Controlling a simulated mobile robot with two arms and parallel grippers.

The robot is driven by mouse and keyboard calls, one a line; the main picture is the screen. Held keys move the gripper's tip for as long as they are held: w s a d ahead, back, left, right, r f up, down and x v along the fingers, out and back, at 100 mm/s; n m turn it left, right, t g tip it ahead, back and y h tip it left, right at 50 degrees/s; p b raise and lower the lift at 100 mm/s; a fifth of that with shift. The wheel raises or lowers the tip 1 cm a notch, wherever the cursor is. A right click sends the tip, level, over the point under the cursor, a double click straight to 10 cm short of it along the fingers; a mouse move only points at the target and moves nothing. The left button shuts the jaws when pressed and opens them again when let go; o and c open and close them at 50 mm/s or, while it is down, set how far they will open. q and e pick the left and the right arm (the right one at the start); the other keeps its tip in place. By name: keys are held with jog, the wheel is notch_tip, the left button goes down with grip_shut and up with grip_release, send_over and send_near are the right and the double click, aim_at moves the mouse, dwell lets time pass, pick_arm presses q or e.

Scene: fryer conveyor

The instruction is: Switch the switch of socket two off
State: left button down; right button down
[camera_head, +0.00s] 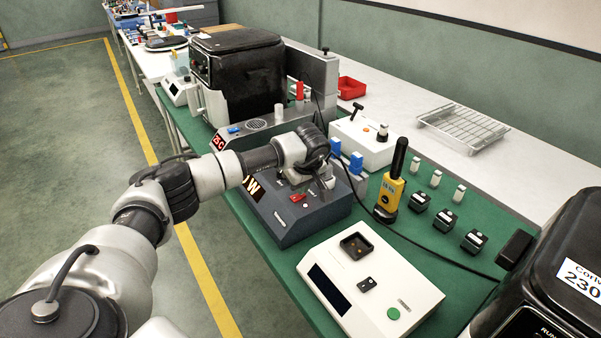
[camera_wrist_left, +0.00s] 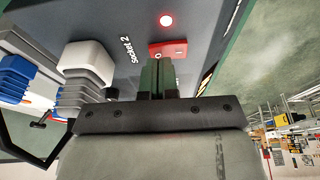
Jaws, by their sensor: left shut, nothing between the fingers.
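The red rocker switch (camera_wrist_left: 168,48) shows in the left wrist view beside the printed label "Socket 2" (camera_wrist_left: 125,50). A small round red light (camera_wrist_left: 166,20) glows close to it. The switch sits on a dark grey power box (camera_head: 300,225) on the green bench. My left gripper (camera_wrist_left: 157,70) is shut and empty, its fingertips just by the switch; I cannot tell whether they touch it. In the head view the left gripper (camera_head: 322,186) is over the box top, partly hiding it. A red switch (camera_head: 297,198) shows beside it there. My right gripper is not in view.
A white plug (camera_wrist_left: 85,68) and a blue plug (camera_wrist_left: 18,78) stand beside the left gripper. A white device (camera_head: 370,285) is in front of the box, a yellow meter (camera_head: 389,195) to the right, and a black fryer (camera_head: 238,70) behind.

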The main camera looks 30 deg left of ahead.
pick_arm(q)
jog(key=shift+f, duration=0.25)
